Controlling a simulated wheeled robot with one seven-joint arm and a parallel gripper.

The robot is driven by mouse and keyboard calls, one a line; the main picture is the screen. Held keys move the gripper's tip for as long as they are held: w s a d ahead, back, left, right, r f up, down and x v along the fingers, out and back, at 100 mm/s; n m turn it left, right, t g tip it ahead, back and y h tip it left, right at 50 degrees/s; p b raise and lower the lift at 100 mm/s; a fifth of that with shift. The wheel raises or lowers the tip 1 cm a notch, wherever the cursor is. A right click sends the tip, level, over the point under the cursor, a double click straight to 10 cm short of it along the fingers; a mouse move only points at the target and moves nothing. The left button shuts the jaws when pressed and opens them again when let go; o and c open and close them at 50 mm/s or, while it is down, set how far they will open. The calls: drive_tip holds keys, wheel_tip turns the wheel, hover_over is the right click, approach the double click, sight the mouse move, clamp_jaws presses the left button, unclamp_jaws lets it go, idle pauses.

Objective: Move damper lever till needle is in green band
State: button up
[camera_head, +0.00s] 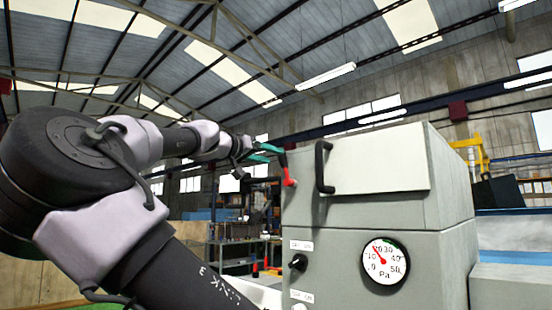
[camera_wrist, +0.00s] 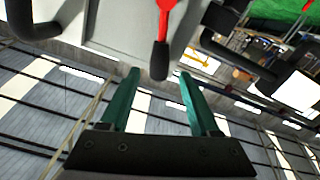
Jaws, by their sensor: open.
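The damper lever (camera_head: 289,172) is red with a black grip, at the left edge of the grey machine cabinet. It also shows in the wrist view (camera_wrist: 160,58), its black grip end between the teal fingertips. My gripper (camera_head: 275,151) is open at the lever, and in the wrist view (camera_wrist: 159,73) there is a gap on each side of the grip. The round white gauge (camera_head: 385,261), marked Pa, is on the cabinet front. Its red needle points up and left, near the 10 to 20 marks. A little green shows at the dial's upper rim; the band's exact extent is too small to tell.
The grey cabinet (camera_head: 345,245) has a black handle (camera_head: 324,167) close to the right of the lever. A black knob (camera_head: 298,262) sits lower on its front. Open air lies left of the lever, with shelving (camera_head: 240,246) far behind.

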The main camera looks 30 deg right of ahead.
sight(280, 158)
drive_tip(key=shift+x, duration=1.75)
clamp_jaws()
drive_tip(key=shift+s, duration=0.1)
